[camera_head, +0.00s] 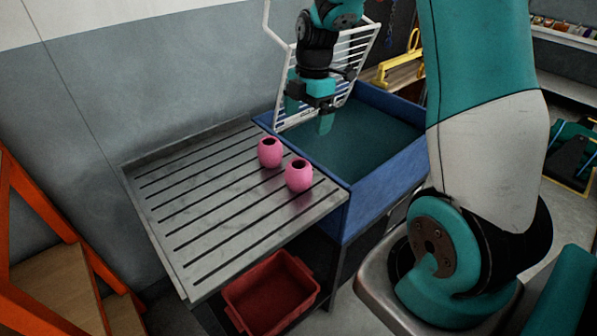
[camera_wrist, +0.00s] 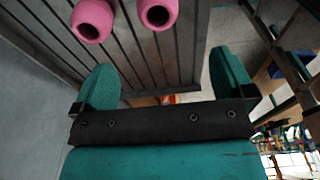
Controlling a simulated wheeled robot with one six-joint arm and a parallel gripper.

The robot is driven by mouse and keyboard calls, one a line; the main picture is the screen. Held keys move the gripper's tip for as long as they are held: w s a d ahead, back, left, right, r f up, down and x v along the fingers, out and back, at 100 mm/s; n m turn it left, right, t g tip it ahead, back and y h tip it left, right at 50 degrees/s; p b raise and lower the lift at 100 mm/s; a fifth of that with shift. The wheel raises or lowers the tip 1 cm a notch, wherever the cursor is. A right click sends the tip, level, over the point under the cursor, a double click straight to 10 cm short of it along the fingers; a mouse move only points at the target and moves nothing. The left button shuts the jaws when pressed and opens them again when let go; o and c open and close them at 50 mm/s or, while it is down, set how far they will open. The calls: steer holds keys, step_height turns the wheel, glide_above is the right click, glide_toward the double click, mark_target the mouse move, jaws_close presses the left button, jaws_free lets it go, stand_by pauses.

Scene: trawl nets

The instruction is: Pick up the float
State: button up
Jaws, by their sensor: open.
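Two pink floats with dark holes in their tops stand upright, a little apart, on the slatted metal drainboard. The rear float (camera_head: 270,153) is nearer the wall; the front float (camera_head: 299,175) is nearer the board's right edge. In the wrist view both show at the top, one at left (camera_wrist: 92,20) and one near the middle (camera_wrist: 158,13). My gripper (camera_head: 308,112) is over the blue tank, right of and above the floats. Its two teal fingers (camera_wrist: 163,88) are wide apart with nothing between them. Neither finger touches a float.
The drainboard (camera_head: 190,215) is otherwise bare. A blue tank (camera_head: 372,185) adjoins it at right. A white wire rack (camera_head: 357,47) stands behind my gripper. A red bin (camera_head: 270,295) sits below the board. An orange-framed stair (camera_head: 40,205) stands at left.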

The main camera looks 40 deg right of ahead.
mark_target(298, 173)
steer(key=f, duration=0.3)
steer(key=a+f+p, duration=0.1)
steer(key=f, duration=0.3)
steer(key=f+p, duration=0.1)
steer(key=f, duration=0.3)
steer(key=shift+a+f, duration=0.2)
steer(key=shift+a, duration=0.05)
steer(key=shift+w+a+f+p, duration=0.15)
steer(key=shift+f+p, duration=0.3)
steer(key=shift+f, duration=0.85)
steer(key=shift+w+a+f+p, duration=0.15)
steer(key=shift+f+p, duration=0.3)
steer(key=shift+f, duration=0.8)
steer(key=c, duration=0.9)
